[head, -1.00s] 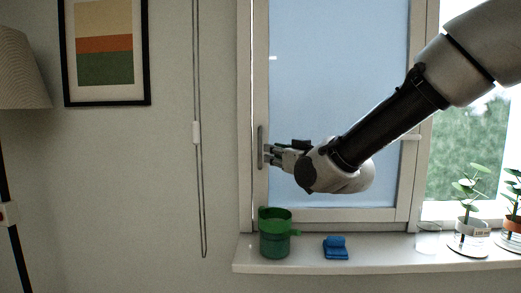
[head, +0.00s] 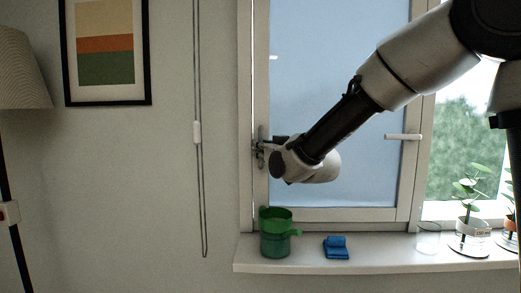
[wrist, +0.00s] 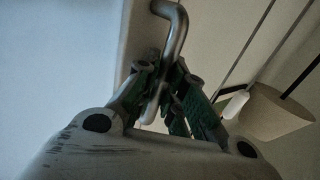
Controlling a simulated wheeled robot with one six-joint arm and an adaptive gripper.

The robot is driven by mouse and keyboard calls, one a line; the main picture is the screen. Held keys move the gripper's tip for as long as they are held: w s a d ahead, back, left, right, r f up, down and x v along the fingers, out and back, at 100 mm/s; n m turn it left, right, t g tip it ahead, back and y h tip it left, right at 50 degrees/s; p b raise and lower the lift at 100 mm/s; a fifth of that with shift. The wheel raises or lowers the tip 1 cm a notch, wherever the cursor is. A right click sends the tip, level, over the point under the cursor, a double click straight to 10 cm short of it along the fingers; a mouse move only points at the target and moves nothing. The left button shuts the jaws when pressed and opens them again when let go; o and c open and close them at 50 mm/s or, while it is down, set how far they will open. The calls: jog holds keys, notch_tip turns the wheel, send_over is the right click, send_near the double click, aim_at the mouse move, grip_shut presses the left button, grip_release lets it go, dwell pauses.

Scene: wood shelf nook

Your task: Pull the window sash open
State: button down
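The window sash (head: 340,214) is a pale frame with a bluish pane, and it looks flush in the window frame. A grey bar handle (head: 261,134) stands upright on its left stile. In the wrist view the bent metal handle (wrist: 176,38) runs down between my fingers. My gripper (head: 262,151) is at the handle, and in the wrist view its greenish fingertips (wrist: 164,84) close in on both sides of the bar. The fingers look shut on it, though the contact is dim. My arm covers part of the pane.
A green cup (head: 275,238) and a blue folded item (head: 336,248) stand on the sill (head: 390,260) below. Potted plants (head: 468,220) stand at the right. A blind cord (head: 197,133) hangs on the wall to the left.

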jog(key=s, duration=0.2)
jog(key=s+t, duration=0.1)
jog(key=shift+a+f+n, duration=0.1)
jog(key=shift+f+n, duration=0.25)
jog(key=shift+n, duration=0.05)
jog(key=c, duration=1.8)
grip_release()
jog(key=shift+y, duration=0.3)
jog(key=shift+o, duration=0.2)
jog(key=v, duration=0.7)
jog(key=shift+s, duration=0.25)
